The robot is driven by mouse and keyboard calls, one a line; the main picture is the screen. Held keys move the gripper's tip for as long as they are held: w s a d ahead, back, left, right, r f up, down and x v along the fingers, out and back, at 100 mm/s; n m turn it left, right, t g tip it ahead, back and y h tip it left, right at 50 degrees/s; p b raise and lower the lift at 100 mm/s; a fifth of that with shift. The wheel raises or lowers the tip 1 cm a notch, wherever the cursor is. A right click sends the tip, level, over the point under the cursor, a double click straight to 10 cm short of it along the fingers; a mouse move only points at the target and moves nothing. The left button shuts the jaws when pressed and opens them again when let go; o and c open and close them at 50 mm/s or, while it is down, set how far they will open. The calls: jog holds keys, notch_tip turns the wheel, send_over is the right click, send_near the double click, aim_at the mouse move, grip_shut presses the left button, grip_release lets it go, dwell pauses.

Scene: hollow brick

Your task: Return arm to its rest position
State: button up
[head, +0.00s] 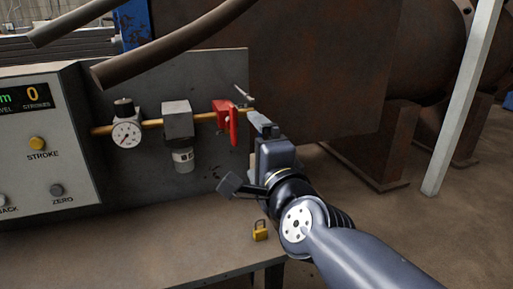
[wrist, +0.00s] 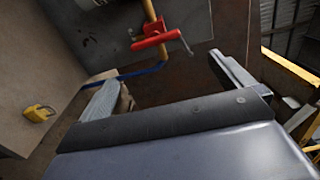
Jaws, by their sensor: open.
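My arm reaches from the lower right of the head view, with my gripper (head: 264,125) up in front of the panel. In the wrist view my gripper (wrist: 165,88) has its two fingers spread apart, with nothing held between them. A red valve handle (head: 227,123) sits on the brass pipe just left of my gripper in the head view. In the wrist view the red valve handle (wrist: 154,40) lies beyond the fingers and looks clear of them. Part of the pipe's end is close to my gripper, and I cannot tell the exact gap.
A yellow padlock (head: 260,231) rests on the bench (head: 180,245) near its front edge. A pressure gauge (head: 126,133) and a filter unit (head: 181,135) sit along the pipe. A control box (head: 40,150) stands left. A rusty plate (head: 320,70) and white post (head: 463,100) stand right.

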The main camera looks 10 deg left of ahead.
aim_at(236, 127)
dwell(0.4)
jog(key=x, duration=0.4)
jog(key=b+x, duration=0.1)
jog(key=x, duration=0.3)
jog(key=f+b+x, duration=0.1)
jog(key=x, duration=0.4)
jog(key=shift+w, duration=0.15)
jog(key=shift+r, duration=0.1)
